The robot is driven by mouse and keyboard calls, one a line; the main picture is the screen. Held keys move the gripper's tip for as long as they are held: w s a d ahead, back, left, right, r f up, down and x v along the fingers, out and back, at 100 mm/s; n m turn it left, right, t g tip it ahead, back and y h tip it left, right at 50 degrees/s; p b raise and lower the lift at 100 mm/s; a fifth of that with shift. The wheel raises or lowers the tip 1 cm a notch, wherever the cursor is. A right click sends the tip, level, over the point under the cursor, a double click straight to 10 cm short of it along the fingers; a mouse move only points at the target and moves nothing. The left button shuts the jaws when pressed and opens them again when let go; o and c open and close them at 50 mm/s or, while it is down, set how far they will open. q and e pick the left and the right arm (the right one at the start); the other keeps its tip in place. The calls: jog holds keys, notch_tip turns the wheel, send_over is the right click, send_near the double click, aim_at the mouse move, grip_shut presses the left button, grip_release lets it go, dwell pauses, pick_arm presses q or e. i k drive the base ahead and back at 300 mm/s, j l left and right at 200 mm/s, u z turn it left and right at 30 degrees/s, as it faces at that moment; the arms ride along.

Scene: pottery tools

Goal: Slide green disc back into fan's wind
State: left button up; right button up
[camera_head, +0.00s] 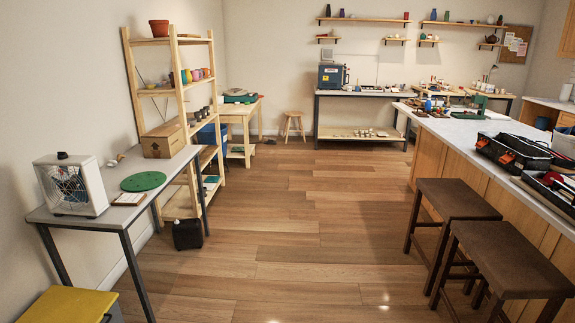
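A flat green disc (143,181) lies on the grey table (128,221) at the left of the head view. A white box fan (71,185) with a round grille stands upright on the same table, to the left of the disc. The fan and disc are apart, with a small gap of bare table between them. I cannot tell whether the fan is running. Neither of my grippers is in view.
Shelves rise behind. Two stools (512,258) stand at right; the middle floor is free.

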aim_at(143, 181)
jog(key=i, duration=4.6)
jog(key=i+l+u, duration=0.15)
jog(key=i+u, duration=0.3)
jog(key=i, duration=0.2)
jog(key=i+l+u, duration=0.45)
jog(key=i, duration=0.15)
jog(key=i+l+u, duration=0.95)
jog(key=l, duration=0.15)
jog(key=l+u, duration=0.2)
jog(key=l, duration=0.15)
jog(key=i+l+u, duration=0.25)
jog(key=l, duration=0.15)
jog(key=l+u, duration=0.25)
jog(key=l, duration=0.15)
